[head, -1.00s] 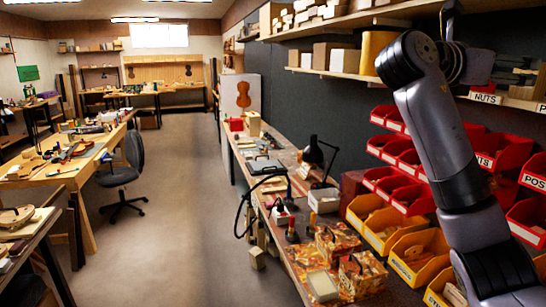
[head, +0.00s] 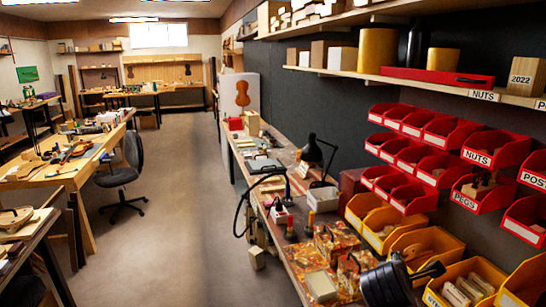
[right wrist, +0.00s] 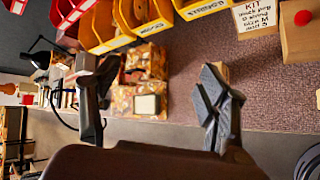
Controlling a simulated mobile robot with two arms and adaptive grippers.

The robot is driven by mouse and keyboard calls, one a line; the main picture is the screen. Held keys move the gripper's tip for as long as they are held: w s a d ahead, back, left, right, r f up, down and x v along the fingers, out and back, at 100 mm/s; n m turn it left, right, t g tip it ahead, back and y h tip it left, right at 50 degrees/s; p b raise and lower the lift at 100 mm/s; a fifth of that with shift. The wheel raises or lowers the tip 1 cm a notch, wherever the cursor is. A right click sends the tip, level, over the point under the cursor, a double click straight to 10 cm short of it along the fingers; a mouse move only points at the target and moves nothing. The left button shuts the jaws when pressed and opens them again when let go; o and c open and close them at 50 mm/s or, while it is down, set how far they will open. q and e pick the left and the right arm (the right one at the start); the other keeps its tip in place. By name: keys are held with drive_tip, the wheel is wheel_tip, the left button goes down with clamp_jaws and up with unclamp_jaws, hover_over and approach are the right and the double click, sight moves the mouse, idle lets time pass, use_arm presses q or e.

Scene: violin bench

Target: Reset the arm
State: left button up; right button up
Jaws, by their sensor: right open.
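My right gripper (right wrist: 150,80) is open in the right wrist view, with its two fingers wide apart and nothing held between them. Behind the gap are the patterned boxes (right wrist: 148,65) on the bench and the bench front. In the head view, a dark part of my right arm shows low at the right, over the near end of the bench and in front of the yellow bins. My left arm and gripper are in neither view.
Red bins (head: 496,150) and yellow bins (head: 467,283) line the right wall under a shelf (head: 440,88). A black lamp (head: 312,152) stands on the bench. The aisle floor (head: 185,210) is clear. A chair (head: 122,175) stands left.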

drive_tip(key=s+a+f+m+g+y, duration=0.25)
drive_tip(key=s+f+m, duration=0.35)
drive_tip(key=s, duration=0.5)
drive_tip(key=s+a+f+m+g+y, duration=0.1)
drive_tip(key=s+a+f+m+y, duration=0.2)
drive_tip(key=s+f, duration=0.55)
drive_tip(key=s+a+f+m+g+y, duration=0.15)
drive_tip(key=s+a+f+m, duration=0.3)
drive_tip(key=s, duration=0.85)
wheel_tip(320, 180, down, 29)
drive_tip(key=b, duration=0.4)
use_arm(q)
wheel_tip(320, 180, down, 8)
drive_tip(key=b, duration=0.3)
drive_tip(key=shift+b, duration=0.4)
use_arm(e)
drive_tip(key=s+d+f+g, duration=0.1)
drive_tip(key=s+d+f, duration=0.1)
drive_tip(key=s+f, duration=0.7)
drive_tip(key=s+d+f+g, duration=0.1)
drive_tip(key=s+d+f, duration=0.1)
drive_tip(key=s+f, duration=0.7)
wheel_tip(320, 180, down, 4)
drive_tip(key=shift+s+r, duration=0.1)
drive_tip(key=shift+s, duration=0.05)
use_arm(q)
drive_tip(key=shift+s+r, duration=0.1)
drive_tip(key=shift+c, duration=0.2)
use_arm(e)
drive_tip(key=shift+c, duration=0.3)
